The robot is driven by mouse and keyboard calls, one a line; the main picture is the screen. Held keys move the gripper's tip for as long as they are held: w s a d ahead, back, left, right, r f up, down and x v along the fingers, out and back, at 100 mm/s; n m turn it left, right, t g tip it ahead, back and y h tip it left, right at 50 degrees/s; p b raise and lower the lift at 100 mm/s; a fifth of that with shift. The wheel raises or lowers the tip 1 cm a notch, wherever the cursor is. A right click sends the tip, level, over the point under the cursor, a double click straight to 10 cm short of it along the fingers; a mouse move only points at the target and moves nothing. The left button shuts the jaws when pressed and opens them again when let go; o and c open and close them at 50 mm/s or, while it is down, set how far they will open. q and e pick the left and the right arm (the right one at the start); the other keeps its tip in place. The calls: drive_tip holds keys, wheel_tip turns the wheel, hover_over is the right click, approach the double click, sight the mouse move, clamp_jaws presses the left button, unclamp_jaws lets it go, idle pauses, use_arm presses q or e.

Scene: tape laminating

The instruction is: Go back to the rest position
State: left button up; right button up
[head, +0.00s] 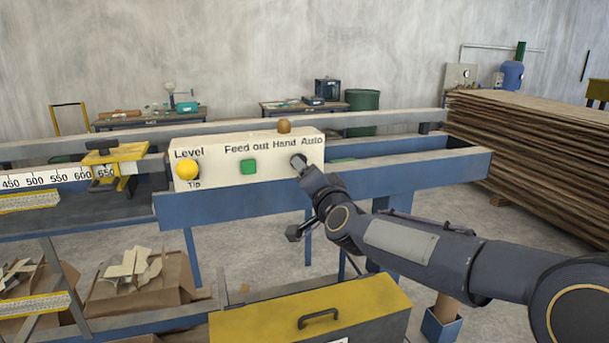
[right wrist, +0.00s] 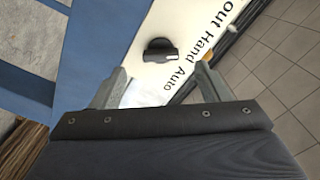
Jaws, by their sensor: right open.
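The cream control panel (head: 222,170) stands on the blue rail. It has a yellow knob (head: 187,169), a green button (head: 249,167) and a Hand/Auto switch. In the right wrist view the switch's black knob (right wrist: 160,50) sits just ahead of my right gripper (right wrist: 162,78), whose two fingers are apart with nothing held between them. In the head view my right gripper (head: 308,172) is at the panel's right end, and its dark parts partly hide the switch. Contact with the panel cannot be told. My left gripper is not in view.
A yellow-topped box (head: 270,318) with a black handle stands in front, below my right arm. Blue rails (head: 400,180) run across the middle. Stacked boards (head: 540,135) are at the right. Cartons with scraps (head: 140,275) lie lower left.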

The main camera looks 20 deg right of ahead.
drive_tip(key=shift+s, duration=0.55)
drive_tip(key=s+f+n+g+y, duration=0.1)
drive_tip(key=s+f+n+g, duration=0.2)
drive_tip(key=s+f, duration=0.4)
drive_tip(key=s+f+n+g+y, duration=0.1)
drive_tip(key=s+f+n+g, duration=0.2)
drive_tip(key=s, duration=1.5)
drive_tip(key=s+f+n+g+y, duration=0.1)
drive_tip(key=s+f+g, duration=0.5)
drive_tip(key=s+f, duration=0.6)
drive_tip(key=shift+s+d+f+n, duration=0.35)
drive_tip(key=shift+s+n, duration=0.15)
drive_tip(key=shift+n, duration=0.4)
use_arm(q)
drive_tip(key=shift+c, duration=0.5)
